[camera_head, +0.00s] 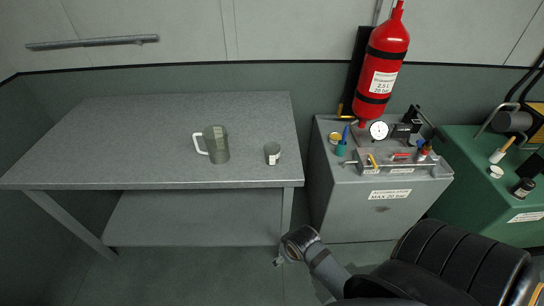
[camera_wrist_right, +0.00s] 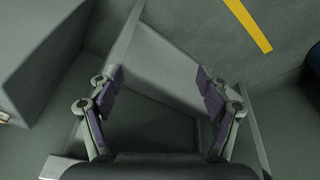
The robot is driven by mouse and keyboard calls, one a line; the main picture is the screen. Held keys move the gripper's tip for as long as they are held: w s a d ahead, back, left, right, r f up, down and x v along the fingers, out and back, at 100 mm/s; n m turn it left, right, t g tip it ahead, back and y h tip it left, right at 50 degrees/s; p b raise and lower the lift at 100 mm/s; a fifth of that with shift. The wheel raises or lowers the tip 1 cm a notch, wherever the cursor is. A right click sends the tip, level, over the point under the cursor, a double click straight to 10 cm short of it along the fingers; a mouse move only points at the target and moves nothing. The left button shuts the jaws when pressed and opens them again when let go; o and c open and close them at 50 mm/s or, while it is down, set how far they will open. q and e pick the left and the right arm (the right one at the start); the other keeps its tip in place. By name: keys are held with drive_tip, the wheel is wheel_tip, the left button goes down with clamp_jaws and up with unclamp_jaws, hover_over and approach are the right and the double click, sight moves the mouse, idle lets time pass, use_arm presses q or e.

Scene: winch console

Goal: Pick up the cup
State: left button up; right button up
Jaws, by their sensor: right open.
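A small grey cup (camera_head: 272,153) with a pale label stands upright near the front right corner of the grey table (camera_head: 150,120). To its left stands a larger see-through jug (camera_head: 217,146) with a white handle on its left side. My right gripper (camera_head: 280,260) is low, below the table's front right corner, apart from both vessels. In the right wrist view my right gripper (camera_wrist_right: 160,80) is open with nothing between its fingers. Neither vessel shows in that view. My left gripper is out of view.
A grey accumulator cabinet (camera_head: 380,215) stands right of the table, with a gauge (camera_head: 379,130) and small items on top. A red extinguisher-like cylinder (camera_head: 382,65) hangs behind it. A green console (camera_head: 490,210) is far right. The table's left half is clear.

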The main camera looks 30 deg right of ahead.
drive_tip(key=w+a+r+n+t+y, duration=0.35)
drive_tip(key=w+a+r+t, duration=0.2)
drive_tip(key=w+r, duration=0.35)
drive_tip(key=m+t+h, duration=0.5)
drive_tip(key=m+t, duration=0.1)
drive_tip(key=t, duration=0.3)
approach(275, 158)
drive_tip(key=shift+w+d, duration=0.25)
drive_tip(key=shift+d, duration=0.1)
drive_tip(key=w, duration=0.5)
drive_tip(key=shift+w+d, duration=0.2)
drive_tip(key=shift+d, duration=0.05)
drive_tip(key=w+b, duration=0.1)
drive_tip(key=w, duration=0.4)
drive_tip(key=shift+w+d+b, duration=0.1)
drive_tip(key=shift+d+b, duration=0.05)
drive_tip(key=shift+b, duration=0.15)
drive_tip(key=shift+r, duration=0.1)
drive_tip(key=shift+c, duration=0.9)
drive_tip(key=c, duration=0.9)
drive_tip(key=shift+o, duration=0.2)
